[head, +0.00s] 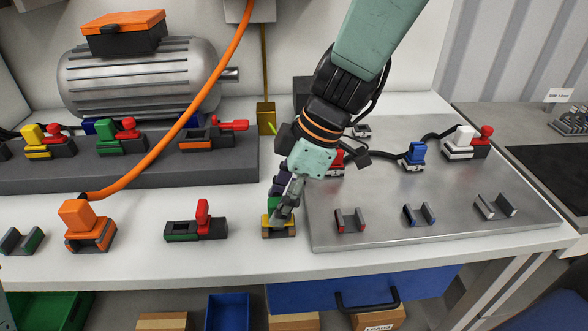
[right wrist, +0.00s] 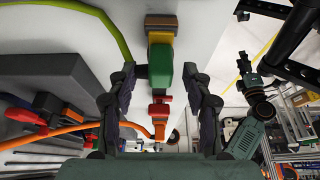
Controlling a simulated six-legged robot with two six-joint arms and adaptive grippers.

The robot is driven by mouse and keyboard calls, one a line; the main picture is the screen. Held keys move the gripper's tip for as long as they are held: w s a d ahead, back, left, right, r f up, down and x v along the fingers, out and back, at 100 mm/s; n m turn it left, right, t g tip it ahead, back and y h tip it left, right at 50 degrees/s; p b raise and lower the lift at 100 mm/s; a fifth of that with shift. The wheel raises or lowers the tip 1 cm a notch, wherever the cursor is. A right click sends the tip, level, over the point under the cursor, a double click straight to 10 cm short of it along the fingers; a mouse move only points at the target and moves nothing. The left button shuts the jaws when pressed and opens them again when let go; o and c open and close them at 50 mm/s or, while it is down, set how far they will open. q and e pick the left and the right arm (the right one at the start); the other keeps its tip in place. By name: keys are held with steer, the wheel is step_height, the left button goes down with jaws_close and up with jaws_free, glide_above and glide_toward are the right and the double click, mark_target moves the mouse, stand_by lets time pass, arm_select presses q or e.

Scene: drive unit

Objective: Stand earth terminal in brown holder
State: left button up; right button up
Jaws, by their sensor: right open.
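An orange plug (head: 78,220) and a red-lever block (head: 200,222) stand left of my gripper. A metal plate (head: 380,215) with several empty clips is close on the right. A grey terminal strip (head: 120,165) and motor (head: 140,75) are behind. An orange cable (head: 205,90) hangs across.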

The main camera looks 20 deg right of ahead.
steer(key=a+p+v, duration=0.1)
steer(key=p+v, duration=0.4)
steer(key=v, duration=1)
steer(key=shift+a+r, duration=0.2)
steer(key=shift+r, duration=0.35)
steer(key=shift+w, duration=0.1)
